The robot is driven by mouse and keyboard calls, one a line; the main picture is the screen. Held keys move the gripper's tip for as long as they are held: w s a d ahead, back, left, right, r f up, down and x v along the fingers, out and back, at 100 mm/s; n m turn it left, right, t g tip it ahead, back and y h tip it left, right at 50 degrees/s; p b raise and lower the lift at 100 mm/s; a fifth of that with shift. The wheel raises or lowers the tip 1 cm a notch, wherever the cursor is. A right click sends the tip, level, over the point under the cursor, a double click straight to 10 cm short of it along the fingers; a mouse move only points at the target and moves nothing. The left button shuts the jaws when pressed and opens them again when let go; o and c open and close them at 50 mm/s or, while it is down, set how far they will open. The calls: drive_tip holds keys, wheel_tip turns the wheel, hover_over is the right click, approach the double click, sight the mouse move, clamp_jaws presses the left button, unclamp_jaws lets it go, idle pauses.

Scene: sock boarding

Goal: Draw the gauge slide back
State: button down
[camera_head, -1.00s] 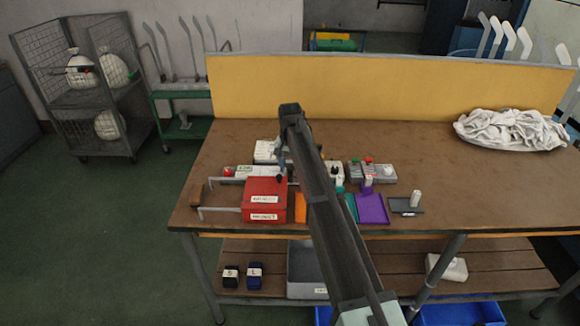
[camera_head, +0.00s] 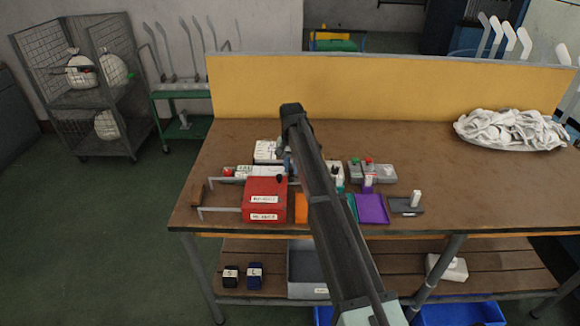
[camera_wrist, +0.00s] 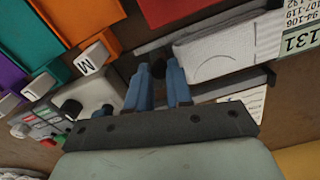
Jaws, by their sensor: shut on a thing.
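In the wrist view my gripper (camera_wrist: 158,68) points down among the bench items. Its two blue fingers stand either side of a small dark knob (camera_wrist: 157,72), which appears to be the gauge slide's grip.
A red box (camera_head: 265,200) with a metal handle stands front left. An orange tray (camera_head: 301,208), a purple tray (camera_head: 371,208) and a control box with coloured buttons (camera_head: 373,172) lie near the arm. White cloth (camera_head: 510,130) lies back right. The bench's right middle is clear.

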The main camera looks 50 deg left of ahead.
drive_tip(key=shift+w+d, duration=1.25)
drive_tip(key=c, duration=1)
unclamp_jaws()
wheel_tip(320, 180, up, 14)
drive_tip(key=shift+f, duration=0.1)
